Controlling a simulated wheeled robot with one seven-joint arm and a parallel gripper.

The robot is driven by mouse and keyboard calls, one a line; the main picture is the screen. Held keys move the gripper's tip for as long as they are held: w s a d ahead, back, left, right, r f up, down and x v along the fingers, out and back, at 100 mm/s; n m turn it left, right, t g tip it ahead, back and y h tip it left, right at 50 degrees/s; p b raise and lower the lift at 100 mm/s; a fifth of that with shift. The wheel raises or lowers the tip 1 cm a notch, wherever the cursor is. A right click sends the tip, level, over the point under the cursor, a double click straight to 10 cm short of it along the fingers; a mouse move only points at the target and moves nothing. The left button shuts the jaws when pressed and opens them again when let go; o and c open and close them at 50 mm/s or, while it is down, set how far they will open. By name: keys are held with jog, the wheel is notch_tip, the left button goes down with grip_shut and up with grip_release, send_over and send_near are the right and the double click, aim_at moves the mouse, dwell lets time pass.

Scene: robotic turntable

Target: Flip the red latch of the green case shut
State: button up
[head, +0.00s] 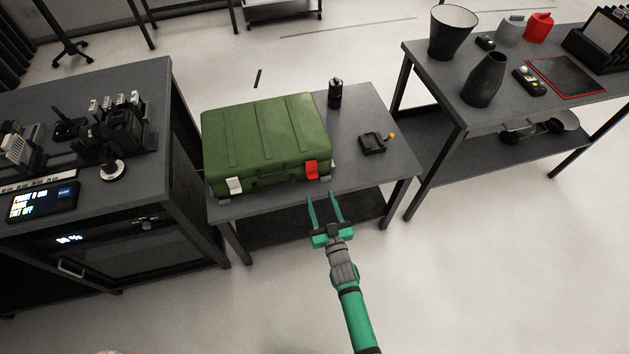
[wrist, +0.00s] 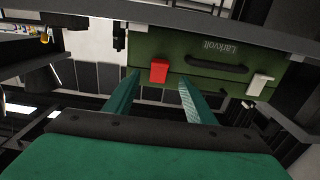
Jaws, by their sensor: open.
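The green case (head: 240,138) lies closed on a small dark table, its front side facing me. The red latch (head: 311,169) is on the right part of its front edge; it also shows in the wrist view (wrist: 159,70). A white latch (head: 234,186) is on the left part of the front, seen at the right in the wrist view (wrist: 260,84). I cannot tell for sure how far the red latch stands out. My gripper (head: 324,194) is open and empty, in front of the case and apart from it. In the wrist view the red latch appears between the fingers (wrist: 157,82).
The small table (head: 371,183) also holds a black cylinder (head: 335,93) and a small black device with a yellow knob (head: 372,144). A dark cabinet (head: 165,150) stands close at left, another table (head: 440,95) at right. Floor in front is clear.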

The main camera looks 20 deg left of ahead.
aim_at(313, 178)
jog(key=shift+x, duration=4.3)
jog(key=c, duration=1)
jog(key=shift+c, duration=0.2)
jog(key=shift+w+a+f+t+y, duration=0.5)
jog(key=shift+t+y, duration=0.3)
jog(key=shift+t, duration=0.2)
jog(key=shift+s+d, duration=0.1)
jog(key=o, duration=1)
